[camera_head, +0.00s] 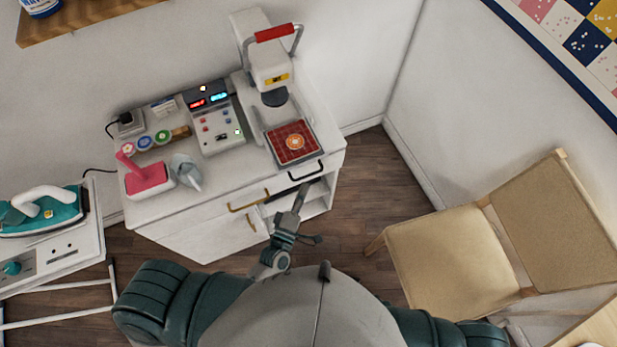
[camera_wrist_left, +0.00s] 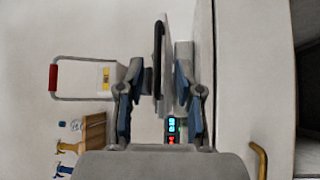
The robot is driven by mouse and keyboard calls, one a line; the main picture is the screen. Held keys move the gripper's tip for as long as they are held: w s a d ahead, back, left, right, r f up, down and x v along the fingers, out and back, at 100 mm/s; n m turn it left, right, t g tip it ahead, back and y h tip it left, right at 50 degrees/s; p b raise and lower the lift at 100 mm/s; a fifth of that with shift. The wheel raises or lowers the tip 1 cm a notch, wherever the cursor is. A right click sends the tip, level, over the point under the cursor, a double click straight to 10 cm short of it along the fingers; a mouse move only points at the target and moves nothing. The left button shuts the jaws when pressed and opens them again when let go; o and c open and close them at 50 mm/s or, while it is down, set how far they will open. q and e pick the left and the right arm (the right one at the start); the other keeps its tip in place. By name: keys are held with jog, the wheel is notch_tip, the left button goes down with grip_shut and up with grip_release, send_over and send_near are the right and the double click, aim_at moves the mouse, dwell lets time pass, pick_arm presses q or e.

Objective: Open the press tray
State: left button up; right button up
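The white press (camera_head: 266,62) with a red lever handle stands on the cabinet. Its tray (camera_head: 314,155) carries a red gridded mat with a round orange piece, and lies in front of the press head at the cabinet's front edge. A black tray handle (camera_head: 308,172) is on its front. My left gripper (camera_head: 301,193) is just below and in front of this handle. In the left wrist view the left gripper (camera_wrist_left: 159,82) is open, with the black handle (camera_wrist_left: 158,58) lined up between its fingers. I cannot tell whether they touch. My right gripper is out of view.
The white cabinet (camera_head: 190,236) has yellow drawer handles and an open shelf below the tray. A control box (camera_head: 214,120), pink-topped block (camera_head: 147,179) and thread spools stand left of the press. A chair (camera_head: 450,255) is at right, an iron (camera_head: 40,212) at left.

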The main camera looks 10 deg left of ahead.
pick_arm(q)
jog(key=a+v, duration=0.1)
jog(key=v, duration=0.5)
jog(key=shift+s+d+f, duration=0.1)
jog(key=shift+d+f, duration=0.05)
jog(key=shift+d, duration=0.15)
notch_tip(320, 180, down, 23)
jog(key=s+a+m+g, duration=0.1)
jog(key=s+m+g, duration=0.2)
jog(key=m+g, duration=0.55)
jog(key=s+a+f+m+g+y, duration=0.1)
jog(key=s+a+f+m+g, duration=0.3)
jog(key=s+f, duration=0.4)
jog(key=s+a+f+m+g+y, duration=0.2)
jog(key=s+a+f+m+g, duration=0.2)
jog(key=s+a+f, duration=0.3)
notch_tip(320, 180, down, 4)
jog(key=shift+s+f+g+y, duration=0.25)
jog(key=shift+s+g+y, duration=0.05)
jog(key=shift+s+g, duration=0.25)
